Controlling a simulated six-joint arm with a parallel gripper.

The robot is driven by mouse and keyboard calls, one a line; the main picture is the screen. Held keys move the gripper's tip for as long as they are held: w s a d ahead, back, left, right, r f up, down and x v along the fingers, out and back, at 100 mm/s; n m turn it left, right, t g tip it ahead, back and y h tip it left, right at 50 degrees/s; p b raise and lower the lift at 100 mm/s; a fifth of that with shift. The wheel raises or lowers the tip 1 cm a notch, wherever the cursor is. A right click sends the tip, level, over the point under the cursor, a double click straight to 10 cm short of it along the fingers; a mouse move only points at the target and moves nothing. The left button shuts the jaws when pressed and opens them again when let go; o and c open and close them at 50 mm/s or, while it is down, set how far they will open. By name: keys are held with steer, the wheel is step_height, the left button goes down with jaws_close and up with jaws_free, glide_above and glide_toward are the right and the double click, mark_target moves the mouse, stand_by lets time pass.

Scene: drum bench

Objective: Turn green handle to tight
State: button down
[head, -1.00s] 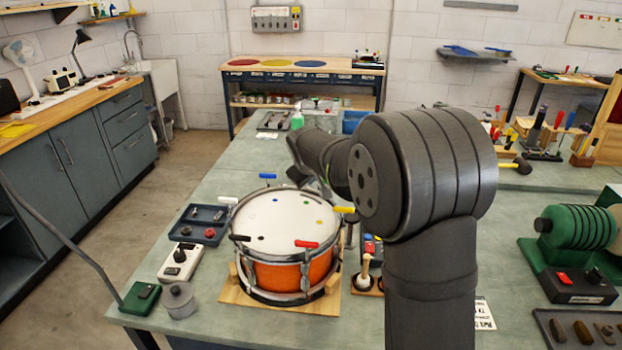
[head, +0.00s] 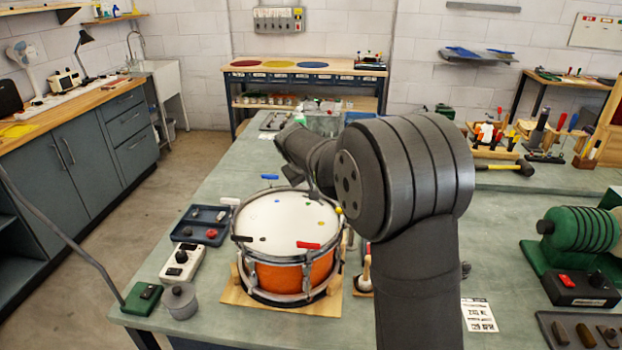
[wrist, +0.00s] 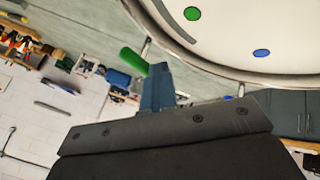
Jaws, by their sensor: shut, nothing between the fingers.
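The green handle (wrist: 133,60) shows in the wrist view as a short green bar at the rim of the drum, beside the fingertips of my gripper (wrist: 159,70). The fingers look shut with nothing between them; I cannot tell whether they touch the handle. The drum (head: 292,272) is orange with a white head and stands on a wooden base. Its head shows in the wrist view with a green dot (wrist: 192,13) and a blue dot (wrist: 262,53). In the head view my arm hides the green handle.
Other handles ring the drum: blue (head: 269,177), white (head: 230,201), black (head: 242,239), red (head: 308,245) and yellow (head: 338,211), partly covered. A dark tray (head: 203,216) and a switch box (head: 181,262) stand to the left. The bench behind the drum has some free room.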

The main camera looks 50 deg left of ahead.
steer(key=shift+w+a+m+t+h, duration=0.15)
steer(key=shift+a+m+t+h, duration=0.1)
steer(key=shift+m+h, duration=0.55)
steer(key=shift+w+a+m+t+h, duration=0.2)
steer(key=shift+m+h, duration=0.2)
steer(key=shift+m, duration=0.75)
steer(key=shift+w+a+m+t+h, duration=0.15)
steer(key=shift+a+m+t+h, duration=0.1)
steer(key=shift+m+h, duration=0.55)
steer(key=shift+a+m, duration=0.2)
steer(key=shift+m, duration=0.05)
stand_by(1.8)
steer(key=shift+w, duration=0.15)
steer(key=shift+w+d, duration=0.5)
steer(key=shift+w, duration=0.15)
steer(key=s+a+r, duration=0.4)
steer(key=s+r, duration=0.4)
steer(key=s, duration=0.1)
steer(key=shift+s+y, duration=0.3)
steer(key=shift+s, duration=0.1)
steer(key=shift+a, duration=0.1)
